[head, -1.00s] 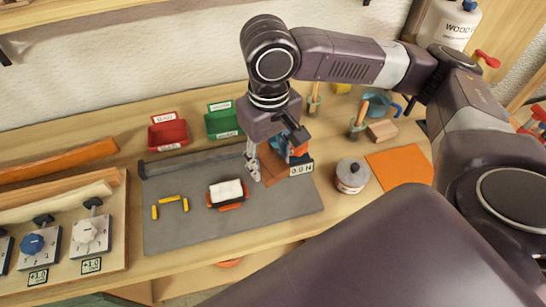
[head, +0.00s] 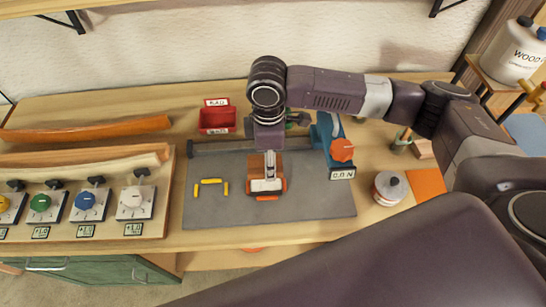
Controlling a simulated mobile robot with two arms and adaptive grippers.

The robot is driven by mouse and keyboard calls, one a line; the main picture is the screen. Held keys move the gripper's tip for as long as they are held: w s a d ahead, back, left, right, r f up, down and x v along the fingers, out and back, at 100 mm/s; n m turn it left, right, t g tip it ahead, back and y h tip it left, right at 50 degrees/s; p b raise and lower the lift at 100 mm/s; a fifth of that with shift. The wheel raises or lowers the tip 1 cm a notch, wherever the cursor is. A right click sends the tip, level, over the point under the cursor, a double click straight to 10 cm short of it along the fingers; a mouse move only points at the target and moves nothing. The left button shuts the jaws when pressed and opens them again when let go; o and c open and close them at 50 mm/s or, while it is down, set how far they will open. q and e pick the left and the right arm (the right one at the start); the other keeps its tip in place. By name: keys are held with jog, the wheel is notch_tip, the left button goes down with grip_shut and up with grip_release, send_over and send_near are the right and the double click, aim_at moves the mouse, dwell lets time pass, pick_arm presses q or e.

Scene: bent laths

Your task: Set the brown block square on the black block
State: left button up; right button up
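My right gripper (head: 269,173) comes down from above at the middle of the grey mat (head: 310,200). It is shut on the brown block (head: 255,167), which shows on both sides of the fingers. The brown block is at the far side of a white-topped block (head: 266,187) between orange marks. A dark edge showed under that white top in the earlier view; I cannot tell for sure that it is the black block. Whether the brown block touches it or hangs above it is hidden by the fingers. My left gripper is not in view.
Yellow marks (head: 211,181) lie on the mat to the left. A blue device with an orange knob (head: 341,150) and a 0.0 N display (head: 342,174) stands right. A red bin (head: 217,120) is behind; a lidded jar (head: 390,189) stands right. Laths (head: 90,130) and dials (head: 135,203) fill the left.

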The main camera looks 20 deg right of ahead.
jog(key=shift+f+b, duration=2.35)
jog(key=shift+b, duration=0.55)
jog(key=shift+f, duration=0.55)
jog(key=shift+f, duration=0.6)
jog(key=o, duration=1.2)
jog(key=shift+o, duration=0.2)
